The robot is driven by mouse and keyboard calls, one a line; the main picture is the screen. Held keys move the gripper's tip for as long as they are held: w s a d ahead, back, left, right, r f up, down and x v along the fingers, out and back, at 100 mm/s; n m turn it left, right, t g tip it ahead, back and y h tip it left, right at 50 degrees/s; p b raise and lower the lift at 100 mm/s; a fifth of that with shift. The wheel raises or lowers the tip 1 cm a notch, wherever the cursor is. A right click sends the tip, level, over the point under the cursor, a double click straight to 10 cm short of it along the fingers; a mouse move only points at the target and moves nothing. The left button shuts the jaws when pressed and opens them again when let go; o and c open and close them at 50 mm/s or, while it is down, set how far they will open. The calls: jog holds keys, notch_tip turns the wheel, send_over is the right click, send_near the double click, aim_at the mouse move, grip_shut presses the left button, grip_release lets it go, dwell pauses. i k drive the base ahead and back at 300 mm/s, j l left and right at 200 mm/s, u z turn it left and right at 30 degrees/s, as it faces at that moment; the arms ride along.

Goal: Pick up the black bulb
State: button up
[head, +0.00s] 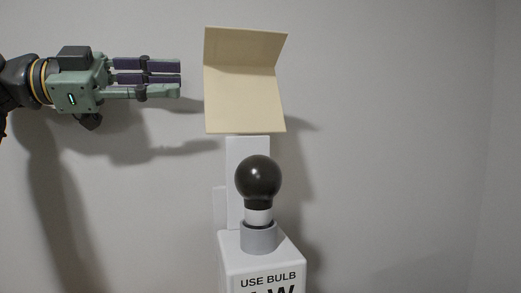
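The black bulb (258,182) is a dark, glossy globe with a white neck. It stands upright in a grey socket (261,237) on top of a white box-like stand (232,268) in the lower middle of the head view. My gripper (178,78) is at the upper left, above and to the left of the bulb and clearly apart from it. Its fingers lie level and point right. They show from the side, so I cannot tell whether they are open or shut. Nothing shows held between them.
A cream bent panel (243,95) sits above the bulb, just right of my fingertips. A white upright post (236,165) rises behind the bulb. The stand's front bears the text "USE BULB". A plain grey wall (410,130) is behind; the right side is clear.

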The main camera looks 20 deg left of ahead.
aim_at(258, 177)
jog(key=k, duration=1)
